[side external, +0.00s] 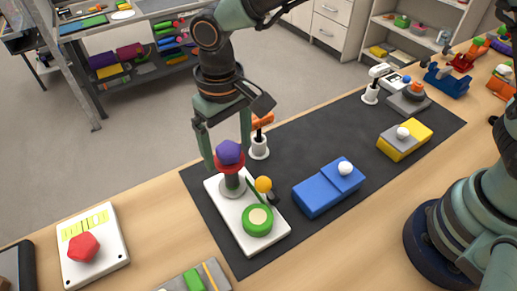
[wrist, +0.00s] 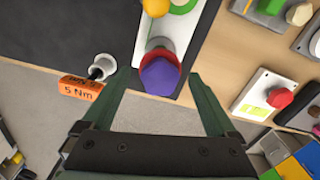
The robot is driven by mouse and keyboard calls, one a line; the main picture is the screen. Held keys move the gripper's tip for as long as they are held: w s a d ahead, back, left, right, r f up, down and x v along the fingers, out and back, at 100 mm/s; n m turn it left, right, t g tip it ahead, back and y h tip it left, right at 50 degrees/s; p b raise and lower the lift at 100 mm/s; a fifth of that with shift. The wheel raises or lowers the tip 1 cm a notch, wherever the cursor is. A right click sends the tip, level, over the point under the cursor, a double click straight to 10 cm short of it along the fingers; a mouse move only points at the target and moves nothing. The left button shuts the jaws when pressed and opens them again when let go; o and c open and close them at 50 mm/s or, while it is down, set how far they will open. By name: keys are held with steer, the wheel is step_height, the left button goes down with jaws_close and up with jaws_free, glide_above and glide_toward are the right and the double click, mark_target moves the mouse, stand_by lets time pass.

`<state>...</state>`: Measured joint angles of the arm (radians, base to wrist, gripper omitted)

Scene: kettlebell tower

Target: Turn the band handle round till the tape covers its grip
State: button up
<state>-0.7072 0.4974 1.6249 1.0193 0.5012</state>
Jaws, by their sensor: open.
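The same knob (wrist: 161,76) shows in the wrist view. A green roll (side external: 257,220) with a pale centre lies flat on the board. An orange ball (side external: 264,185) on a dark green arm stands between post and roll. My gripper (side external: 227,158) is open, its two fingers on either side of the knob; contact is not clear. I cannot tell which part is the band handle.
Behind the post stands a white holder (side external: 259,147) with an orange "5 Nm" tool (wrist: 81,88). A blue block (side external: 325,190) and a yellow block (side external: 404,140) lie to the right. A panel with a red knob (side external: 83,246) is at front left.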

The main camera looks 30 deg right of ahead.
jaws_close()
stand_by(0.3)
